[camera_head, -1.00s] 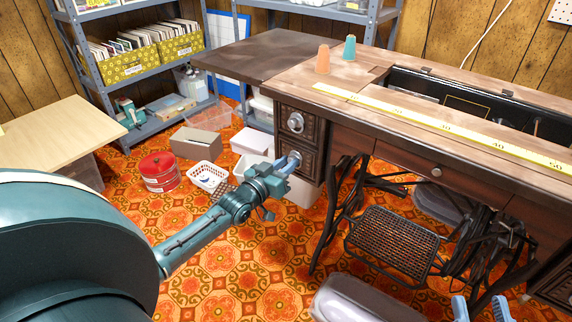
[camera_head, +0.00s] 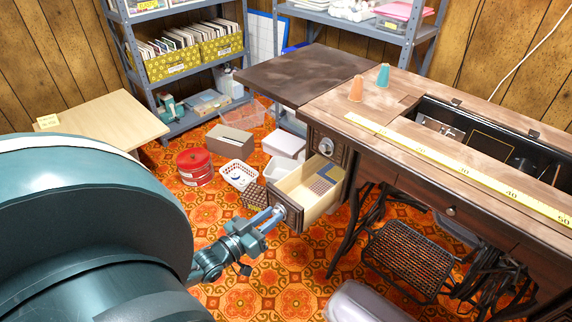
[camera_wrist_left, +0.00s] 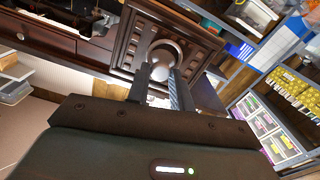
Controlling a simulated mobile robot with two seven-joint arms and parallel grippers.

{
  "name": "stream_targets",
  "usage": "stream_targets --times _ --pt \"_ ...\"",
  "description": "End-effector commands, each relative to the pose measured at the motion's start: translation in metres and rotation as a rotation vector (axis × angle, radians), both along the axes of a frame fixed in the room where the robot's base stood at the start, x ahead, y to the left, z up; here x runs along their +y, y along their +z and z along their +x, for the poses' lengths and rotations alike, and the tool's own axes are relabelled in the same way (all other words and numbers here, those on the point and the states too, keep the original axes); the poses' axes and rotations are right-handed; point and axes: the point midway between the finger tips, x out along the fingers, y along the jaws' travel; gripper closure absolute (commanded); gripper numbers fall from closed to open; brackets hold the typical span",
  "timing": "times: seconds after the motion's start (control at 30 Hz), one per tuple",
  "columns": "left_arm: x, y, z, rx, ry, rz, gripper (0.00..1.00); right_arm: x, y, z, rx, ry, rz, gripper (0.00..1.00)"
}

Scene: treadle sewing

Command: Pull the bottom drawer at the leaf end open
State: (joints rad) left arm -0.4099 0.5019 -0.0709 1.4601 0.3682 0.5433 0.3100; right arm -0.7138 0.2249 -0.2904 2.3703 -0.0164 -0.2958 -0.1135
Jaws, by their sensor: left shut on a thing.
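The bottom drawer (camera_head: 311,190) at the leaf end of the sewing cabinet stands well out from its frame. Its pale wooden inside shows, with a grey-blue patterned item (camera_head: 322,181) at the back. My right gripper does not show in the head view now.
The dark table leaf (camera_head: 305,74) hangs out above the drawers. A white basket (camera_head: 238,175), a red tin (camera_head: 194,167) and a brown box (camera_head: 230,139) stand on the floor to the left. A grey rounded object (camera_head: 365,303) lies at the front. Patterned floor around my left arm is clear.

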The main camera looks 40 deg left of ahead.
Motion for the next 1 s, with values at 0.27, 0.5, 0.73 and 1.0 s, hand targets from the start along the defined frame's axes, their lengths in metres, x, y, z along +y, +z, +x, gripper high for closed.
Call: stream_targets --times 0.27,0.5,0.73,1.0 --pt "0.002 0.001 -0.033 0.0 0.0 -0.001 1.0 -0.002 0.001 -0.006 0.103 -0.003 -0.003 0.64" --pt "0.003 0.0 -0.04 -0.003 0.0 -0.001 1.0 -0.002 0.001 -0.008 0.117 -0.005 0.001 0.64" --pt "0.003 0.0 -0.04 -0.003 0.0 -0.001 1.0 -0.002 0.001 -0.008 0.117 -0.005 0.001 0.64" --pt "0.003 0.0 -0.04 -0.002 0.0 -0.001 0.59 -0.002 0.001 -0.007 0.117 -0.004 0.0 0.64"
